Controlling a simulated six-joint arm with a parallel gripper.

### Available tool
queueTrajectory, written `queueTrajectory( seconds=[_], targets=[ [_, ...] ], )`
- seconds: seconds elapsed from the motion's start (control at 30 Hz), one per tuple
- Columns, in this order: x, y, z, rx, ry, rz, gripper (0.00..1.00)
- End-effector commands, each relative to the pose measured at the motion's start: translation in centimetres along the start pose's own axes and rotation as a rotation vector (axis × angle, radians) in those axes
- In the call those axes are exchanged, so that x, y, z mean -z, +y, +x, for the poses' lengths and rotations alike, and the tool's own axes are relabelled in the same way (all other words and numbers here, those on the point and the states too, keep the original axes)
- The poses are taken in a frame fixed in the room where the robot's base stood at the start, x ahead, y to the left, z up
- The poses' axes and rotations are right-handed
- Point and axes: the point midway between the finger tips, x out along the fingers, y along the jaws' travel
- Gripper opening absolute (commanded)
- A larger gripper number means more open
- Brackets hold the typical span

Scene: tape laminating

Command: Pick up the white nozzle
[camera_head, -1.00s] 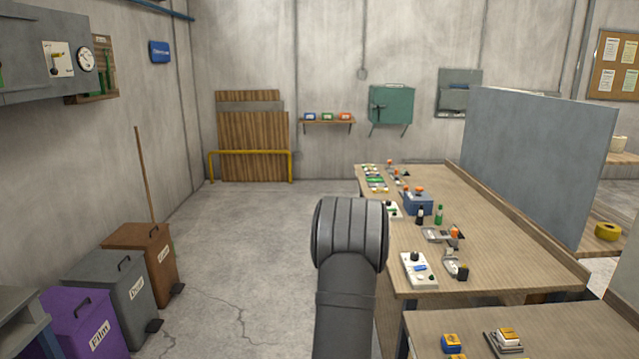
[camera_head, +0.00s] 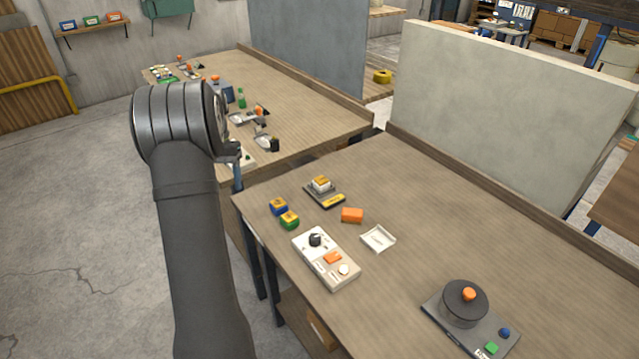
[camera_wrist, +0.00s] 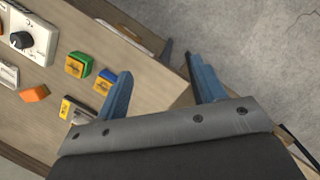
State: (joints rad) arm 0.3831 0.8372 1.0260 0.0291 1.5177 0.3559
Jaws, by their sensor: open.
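I cannot pick out a white nozzle with certainty in either view. White items on the near bench are a control box (camera_head: 326,258) with a black knob, an orange part and a small round white piece (camera_head: 343,269), and a small labelled white tray (camera_head: 378,239). The box also shows in the wrist view (camera_wrist: 35,28). My gripper (camera_wrist: 158,64) is open and empty, its two blue-grey fingers apart near the bench edge, to the right of the small blocks in the wrist view. In the head view it is mostly hidden behind my arm.
On the near bench (camera_head: 430,200) are a blue-yellow block (camera_head: 279,206), a green-yellow block (camera_head: 289,220), an orange block (camera_head: 352,215), a dark stand (camera_head: 325,195) with a white and orange top, and a round black device (camera_head: 465,303). A grey partition (camera_head: 500,110) stands behind.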

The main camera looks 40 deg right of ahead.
Motion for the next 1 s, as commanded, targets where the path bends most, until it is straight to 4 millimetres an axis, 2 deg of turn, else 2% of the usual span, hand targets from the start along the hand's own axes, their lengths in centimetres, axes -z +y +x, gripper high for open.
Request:
queueTrajectory(
  seconds=[0.03, 0.2, 0.3, 0.43, 0.53, 0.67, 1.0],
  targets=[
    [2.1, 3.3, -1.8, 0.022, 0.029, 0.106, 0.64],
    [6.8, 13.4, -6.8, 0.083, 0.110, 0.436, 0.64],
    [8.3, 18.9, -9.2, 0.112, 0.149, 0.599, 0.64],
    [9.1, 23.8, -11.2, 0.137, 0.182, 0.744, 0.64],
    [9.3, 25.7, -12.0, 0.147, 0.194, 0.800, 0.64],
    [9.5, 26.3, -11.3, 0.149, 0.196, 0.820, 0.64],
    [11.1, 25.7, -4.3, 0.148, 0.193, 0.817, 0.64]
  ],
)
